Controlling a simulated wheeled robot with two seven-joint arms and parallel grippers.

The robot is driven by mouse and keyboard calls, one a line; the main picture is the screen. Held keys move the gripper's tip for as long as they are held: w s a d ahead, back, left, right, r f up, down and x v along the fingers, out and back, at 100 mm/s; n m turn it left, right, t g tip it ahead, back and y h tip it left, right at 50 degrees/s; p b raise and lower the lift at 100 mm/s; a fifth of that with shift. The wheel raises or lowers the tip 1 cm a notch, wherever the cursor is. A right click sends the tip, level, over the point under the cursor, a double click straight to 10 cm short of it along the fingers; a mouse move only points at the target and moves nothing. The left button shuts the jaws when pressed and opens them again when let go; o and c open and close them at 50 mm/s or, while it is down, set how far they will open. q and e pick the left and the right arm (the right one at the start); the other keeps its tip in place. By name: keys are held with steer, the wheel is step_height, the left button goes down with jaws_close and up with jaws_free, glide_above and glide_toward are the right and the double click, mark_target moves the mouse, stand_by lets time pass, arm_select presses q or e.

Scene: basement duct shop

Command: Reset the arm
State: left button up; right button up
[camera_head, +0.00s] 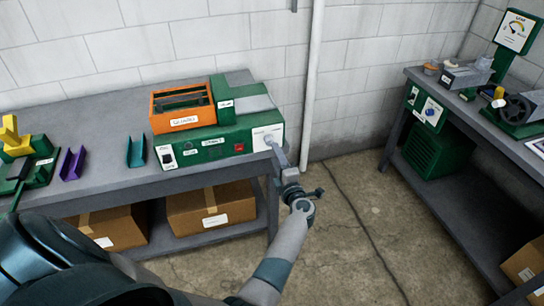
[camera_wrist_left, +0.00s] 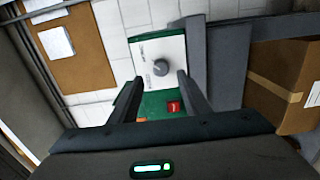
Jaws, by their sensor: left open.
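A green machine (camera_head: 216,146) with a white control panel at its right end stands on the grey bench. My left gripper (camera_head: 275,150) is at that panel, small and partly hidden by its own wrist. In the left wrist view, my left gripper (camera_wrist_left: 160,77) is open, with a finger on each side of the grey dial knob (camera_wrist_left: 161,67) on the white panel (camera_wrist_left: 147,50). I cannot tell whether the fingers touch it. A red switch (camera_head: 239,147) is on the machine's front; it also shows in the wrist view (camera_wrist_left: 174,106). My right gripper is out of view.
An orange box labelled guard (camera_head: 182,122) sits on the machine. Another bench (camera_head: 447,130) stands right; floor between is open.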

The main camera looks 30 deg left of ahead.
arm_select(q)
steer(key=s+d+f+m+t+h+b, duration=0.1)
steer(key=s+d+f+m+h, duration=0.2)
steer(key=f, duration=0.4)
steer(key=s+d+f+m+t+h+b, duration=0.1)
steer(key=d+f+m+h, duration=0.1)
steer(key=d+f+m, duration=0.35)
steer(key=s+d+f+m+t+h+b, duration=0.1)
steer(key=s+d+f+m+h, duration=0.3)
steer(key=f, duration=0.6)
steer(key=s+d+f+m+g+h+b, duration=0.15)
steer(key=s+f+m, duration=0.35)
steer(key=f, duration=0.5)
steer(key=s+d+f+m+g+h+b, duration=0.1)
steer(key=s+d+f+m+g+h, duration=0.2)
steer(key=s+f, duration=0.65)
steer(key=s+f+m+g+b, duration=0.2)
steer(key=s+f+m+g, duration=0.3)
steer(key=s+f, duration=1.25)
steer(key=s+a+f+m+g+b, duration=0.1)
steer(key=s+f+m+g, duration=0.1)
steer(key=s, duration=0.9)
steer(key=s+a+f+m+g, duration=0.2)
steer(key=s, duration=1)
steer(key=shift+s+a+f+b, duration=0.2)
steer(key=shift+s+f+b, duration=0.05)
steer(key=shift+f+b, duration=0.1)
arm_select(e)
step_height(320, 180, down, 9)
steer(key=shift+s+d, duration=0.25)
